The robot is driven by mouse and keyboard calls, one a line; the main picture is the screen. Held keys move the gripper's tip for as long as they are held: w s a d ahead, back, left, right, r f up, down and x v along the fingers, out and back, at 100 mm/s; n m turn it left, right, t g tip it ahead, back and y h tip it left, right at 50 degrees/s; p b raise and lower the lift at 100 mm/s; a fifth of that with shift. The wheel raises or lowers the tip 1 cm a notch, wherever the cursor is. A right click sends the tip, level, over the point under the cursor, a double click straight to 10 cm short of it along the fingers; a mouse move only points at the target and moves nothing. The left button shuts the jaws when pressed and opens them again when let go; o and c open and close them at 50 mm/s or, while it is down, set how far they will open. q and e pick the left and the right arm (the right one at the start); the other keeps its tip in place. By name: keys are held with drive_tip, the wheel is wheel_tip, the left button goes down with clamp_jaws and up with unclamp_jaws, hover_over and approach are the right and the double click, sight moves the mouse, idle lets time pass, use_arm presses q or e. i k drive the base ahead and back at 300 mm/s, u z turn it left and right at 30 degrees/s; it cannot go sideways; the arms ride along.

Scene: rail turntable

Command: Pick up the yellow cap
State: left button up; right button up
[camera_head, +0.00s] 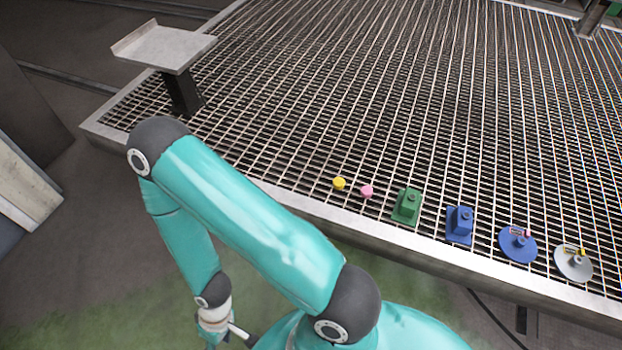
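The yellow cap (339,183) is a small round piece on the metal grating near its front edge. A pink cap (367,191) lies just to its right, with a small gap between them. Nothing covers the yellow cap. My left arm folds down at the left, and its wrist is at the bottom edge, well below and left of the cap. Its gripper fingers cannot be made out there. My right gripper is out of the picture.
Right of the caps stand a green block-shaped fixture (407,206), a blue one (460,224), a round blue base (518,245) and a round grey base (573,263). A grey-topped stand (166,47) is at the back left. The grating (350,90) behind the caps is clear.

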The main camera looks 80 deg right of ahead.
sight(338, 184)
drive_tip(key=u, duration=0.25)
drive_tip(key=i, duration=0.55)
drive_tip(key=z, duration=1.9)
drive_tip(key=i, duration=0.3)
drive_tip(key=z, duration=2.2)
drive_tip(key=k, duration=0.55)
drive_tip(key=z, duration=0.45)
drive_tip(key=i, duration=1.6)
drive_tip(key=u, duration=0.4)
